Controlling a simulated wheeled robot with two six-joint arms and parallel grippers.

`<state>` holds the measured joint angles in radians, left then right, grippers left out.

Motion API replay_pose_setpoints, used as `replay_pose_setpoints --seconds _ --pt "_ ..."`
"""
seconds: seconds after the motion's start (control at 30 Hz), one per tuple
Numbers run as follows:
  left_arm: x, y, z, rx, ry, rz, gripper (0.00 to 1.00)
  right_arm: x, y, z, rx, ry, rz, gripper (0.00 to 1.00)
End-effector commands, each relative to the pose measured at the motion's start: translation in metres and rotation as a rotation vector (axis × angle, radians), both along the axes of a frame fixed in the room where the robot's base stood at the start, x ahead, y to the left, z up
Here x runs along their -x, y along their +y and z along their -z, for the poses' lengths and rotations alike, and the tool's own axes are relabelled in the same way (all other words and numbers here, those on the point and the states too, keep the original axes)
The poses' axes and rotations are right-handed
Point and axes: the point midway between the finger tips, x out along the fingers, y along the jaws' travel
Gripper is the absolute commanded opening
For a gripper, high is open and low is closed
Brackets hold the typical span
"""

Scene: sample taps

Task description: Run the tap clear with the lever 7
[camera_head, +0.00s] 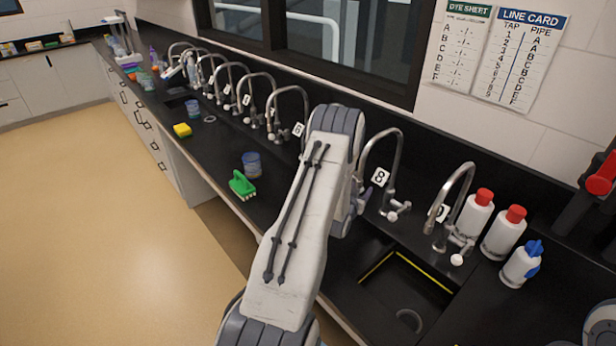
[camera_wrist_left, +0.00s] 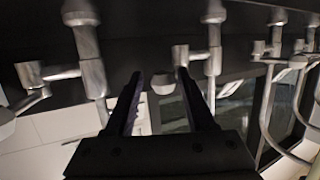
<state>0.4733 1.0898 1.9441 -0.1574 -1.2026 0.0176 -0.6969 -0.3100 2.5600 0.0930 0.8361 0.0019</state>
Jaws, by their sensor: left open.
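In the head view, tap 7 and its lever are hidden behind my left arm, between tap 6 (camera_head: 303,97) and tap 8 (camera_head: 392,150). In the left wrist view, which is upside down, a tap with a lever (camera_wrist_left: 163,83) ending in a pale knob is in front of my left gripper (camera_wrist_left: 158,75). Its position fits tap 7, but no number shows there. The gripper is open, with the knob between its two fingertips in the picture; I cannot tell whether they touch. Another tap (camera_wrist_left: 90,75) stands to the left. My right gripper is not in view.
Tap 9 (camera_head: 455,205), white bottles (camera_head: 503,233) and a dark sink (camera_head: 440,272) are at the right. A green brush (camera_head: 242,186), a blue cup (camera_head: 252,165) and a yellow sponge (camera_head: 182,130) lie along the counter. A line card (camera_head: 517,62) hangs on the wall.

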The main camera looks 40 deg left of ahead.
Motion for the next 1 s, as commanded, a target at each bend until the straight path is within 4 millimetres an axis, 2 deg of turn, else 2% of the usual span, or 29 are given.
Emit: replay_pose_setpoints --seconds 0.57,1.0 --pt "0.002 0.004 0.0 0.0 0.0 -0.001 0.55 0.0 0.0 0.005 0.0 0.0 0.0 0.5" --pt "0.047 -0.011 -0.014 0.001 0.002 0.0 0.55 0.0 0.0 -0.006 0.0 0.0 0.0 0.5"
